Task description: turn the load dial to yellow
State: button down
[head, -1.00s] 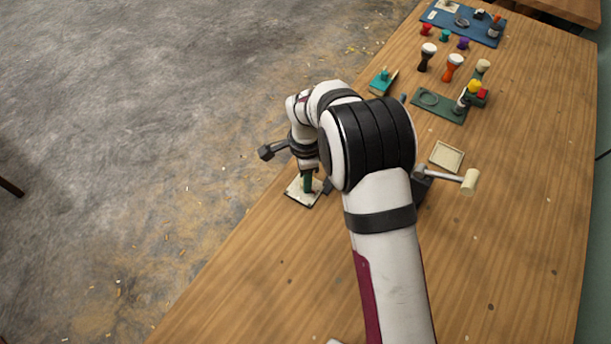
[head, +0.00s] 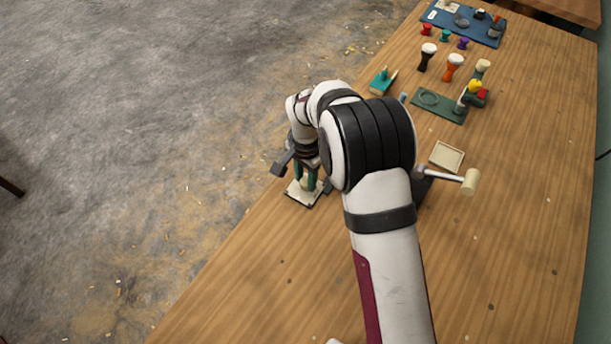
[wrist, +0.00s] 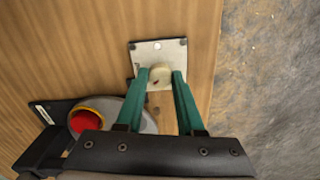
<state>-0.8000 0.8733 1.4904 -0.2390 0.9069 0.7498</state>
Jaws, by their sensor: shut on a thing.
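The load dial is a pale cream knob (wrist: 160,76) on a light metal plate (wrist: 147,50) with dark corner screws, near the table's edge. The plate also shows in the head view (head: 294,195). My gripper (wrist: 161,74) points down over the plate, its two green fingers closed on either side of the knob; it also shows in the head view (head: 305,184). A small dark reddish mark shows on the knob. No yellow mark can be made out on the plate, and the fingers hide part of it.
A red, yellow-rimmed round thing (wrist: 85,121) on a dark base is near my gripper in the wrist view. The front of the table is clear.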

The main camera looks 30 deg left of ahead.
aim_at(306, 181)
jog(key=n, duration=0.5)
jog(key=shift+n, duration=0.3)
jog(key=n, duration=0.5)
jog(key=shift+n, duration=0.4)
jog(key=c, duration=0.5)
grip_release()
jog(key=shift+r, duration=0.1)
notch_tip(306, 181, up, 16)
jog(key=shift+f, duration=0.15)
